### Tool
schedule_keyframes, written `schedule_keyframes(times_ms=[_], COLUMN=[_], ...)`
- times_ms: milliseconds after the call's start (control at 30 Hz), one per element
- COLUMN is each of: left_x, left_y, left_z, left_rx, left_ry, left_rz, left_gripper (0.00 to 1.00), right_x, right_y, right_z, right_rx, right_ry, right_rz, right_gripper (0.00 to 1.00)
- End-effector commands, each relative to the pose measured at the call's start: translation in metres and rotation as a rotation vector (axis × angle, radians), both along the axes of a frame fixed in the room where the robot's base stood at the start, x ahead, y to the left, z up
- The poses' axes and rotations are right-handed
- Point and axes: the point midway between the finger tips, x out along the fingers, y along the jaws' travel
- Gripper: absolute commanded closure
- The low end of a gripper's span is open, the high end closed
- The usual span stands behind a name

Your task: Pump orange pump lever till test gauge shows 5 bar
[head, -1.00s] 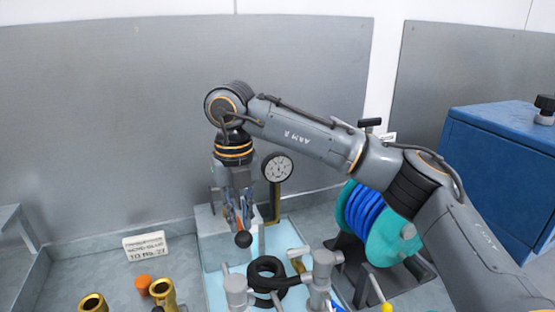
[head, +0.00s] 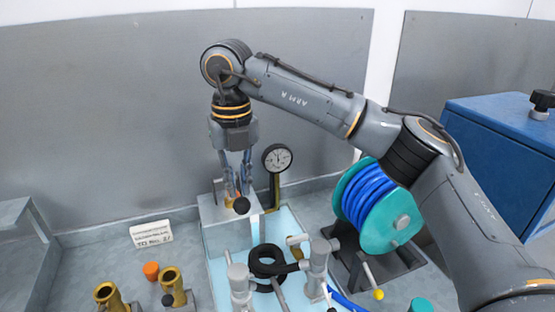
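My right gripper (head: 238,190) points down over a pale grey pump box (head: 212,212), its fingers closed about the orange pump lever (head: 237,193). Only a little orange shows between the fingers. The lever's black ball end (head: 241,205) sticks out below and in front of the fingertips. The test gauge (head: 277,158), a round white dial with a black rim on a brass-coloured post, stands right of the gripper. Its needle is too small to read surely. My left gripper is not in view.
A light blue tray (head: 218,262) holds grey fittings and a black hose coil (head: 267,262). A teal reel (head: 395,222) with blue hose stands right. Brass fittings (head: 172,282), an orange cap (head: 151,271) and a sign (head: 151,233) are left. A blue cabinet (head: 500,165) is far right.

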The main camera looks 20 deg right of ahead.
Motion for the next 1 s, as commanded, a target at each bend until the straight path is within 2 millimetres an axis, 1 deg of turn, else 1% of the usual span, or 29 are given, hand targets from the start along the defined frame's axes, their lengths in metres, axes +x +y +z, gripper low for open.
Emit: schedule_keyframes(times_ms=[233, 367, 800, 967, 1000], left_x=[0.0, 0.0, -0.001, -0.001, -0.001], left_y=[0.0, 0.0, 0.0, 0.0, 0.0], left_z=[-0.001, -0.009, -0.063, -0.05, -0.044], left_rx=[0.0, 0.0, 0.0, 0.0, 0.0], left_ry=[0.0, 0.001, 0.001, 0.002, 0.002], left_rz=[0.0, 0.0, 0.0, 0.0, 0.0], left_gripper=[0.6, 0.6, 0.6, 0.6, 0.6], right_x=[0.0, -0.001, -0.005, -0.003, -0.003], right_y=[0.0, 0.0, 0.0, 0.0, 0.0], right_z=[-0.001, -0.011, -0.087, -0.072, -0.065], right_rx=[0.0, 0.0, -0.003, -0.002, -0.002], right_ry=[0.0, 0.0, 0.005, 0.002, 0.001], right_rz=[0.0, 0.0, -0.002, -0.003, -0.003], right_gripper=[0.87, 0.87, 0.87, 0.87, 0.87])
